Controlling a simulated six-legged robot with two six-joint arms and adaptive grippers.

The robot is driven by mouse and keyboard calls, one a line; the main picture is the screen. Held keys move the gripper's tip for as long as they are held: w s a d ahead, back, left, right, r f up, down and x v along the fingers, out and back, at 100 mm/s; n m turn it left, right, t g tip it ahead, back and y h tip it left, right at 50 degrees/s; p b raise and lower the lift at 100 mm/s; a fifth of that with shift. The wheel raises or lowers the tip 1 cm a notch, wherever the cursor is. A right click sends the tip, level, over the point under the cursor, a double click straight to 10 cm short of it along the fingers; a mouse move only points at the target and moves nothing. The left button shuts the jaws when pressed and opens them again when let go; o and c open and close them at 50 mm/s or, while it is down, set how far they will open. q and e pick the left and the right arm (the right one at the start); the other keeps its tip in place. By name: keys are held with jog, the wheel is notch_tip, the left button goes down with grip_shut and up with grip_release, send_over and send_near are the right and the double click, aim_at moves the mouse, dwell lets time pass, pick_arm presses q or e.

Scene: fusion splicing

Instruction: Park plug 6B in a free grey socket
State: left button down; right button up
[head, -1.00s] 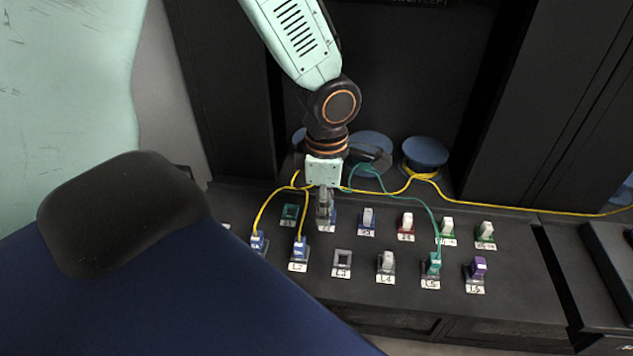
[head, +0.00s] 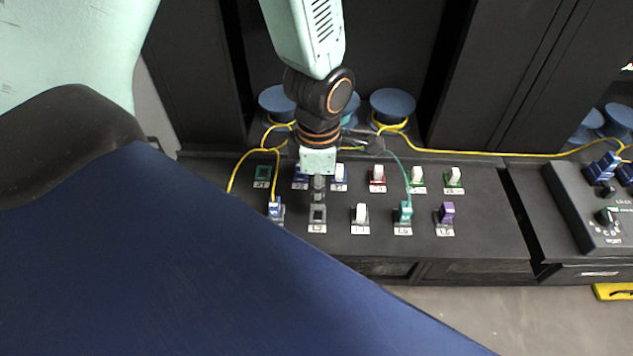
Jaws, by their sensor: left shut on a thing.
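My left gripper (head: 318,187) points down in front of the back row and is shut on plug 6B. The plug is mostly hidden by the fingers and its label cannot be read. Just below the fingertips is a grey socket (head: 317,214) in the front row, marked L3 as far as I can read. Its opening shows dark and empty. I cannot tell how small the gap between plug and socket is. My right gripper is not in view.
A blue plug (head: 275,208) with a yellow cable stands left of the grey socket. A white-capped socket (head: 360,213), a teal plug (head: 405,210) and a purple plug (head: 446,212) stand to its right. Colored sockets line the back row. Blue spools (head: 392,106) stand behind.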

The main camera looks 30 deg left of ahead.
pick_arm(q)
jog(key=shift+f+b, duration=1.15)
jog(key=shift+f, duration=0.6)
jog(key=shift+f+b, duration=0.3)
jog(key=shift+f, duration=0.3)
dwell(0.6)
jog(key=c, duration=1)
grip_release()
jog(key=shift+c, duration=0.2)
jog(key=shift+r, duration=0.2)
notch_tip(320, 180, up, 12)
jog(key=shift+f, duration=0.1)
